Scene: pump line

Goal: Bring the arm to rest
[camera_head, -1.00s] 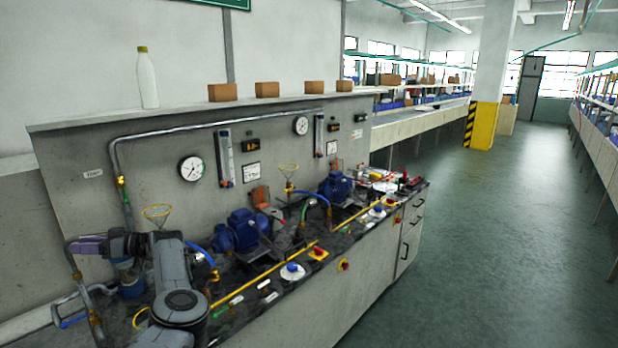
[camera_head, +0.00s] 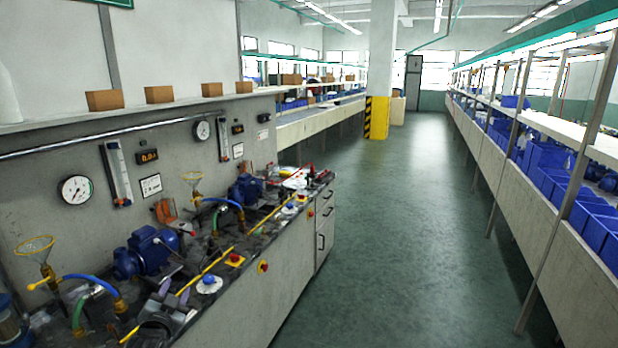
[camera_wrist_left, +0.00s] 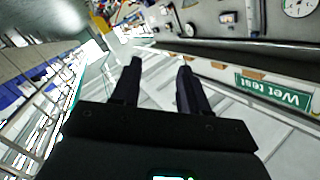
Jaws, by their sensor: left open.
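My left gripper (camera_head: 178,292) shows at the bottom of the head view, in front of the pump bench (camera_head: 285,245) near its front edge. Its two purple-tinted fingertips point up and stand apart. In the left wrist view the two dark fingers of the left gripper (camera_wrist_left: 159,68) are parted with nothing between them. My right gripper is in neither view.
The bench carries a blue pump (camera_head: 145,252), another blue pump (camera_head: 246,188), a yellow-rimmed funnel (camera_head: 35,245) and a blue-and-white knob (camera_head: 209,284). A pressure gauge (camera_head: 75,189) is on the back panel. Brown boxes (camera_head: 105,100) sit on the ledge. The green aisle floor (camera_head: 385,240) is clear.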

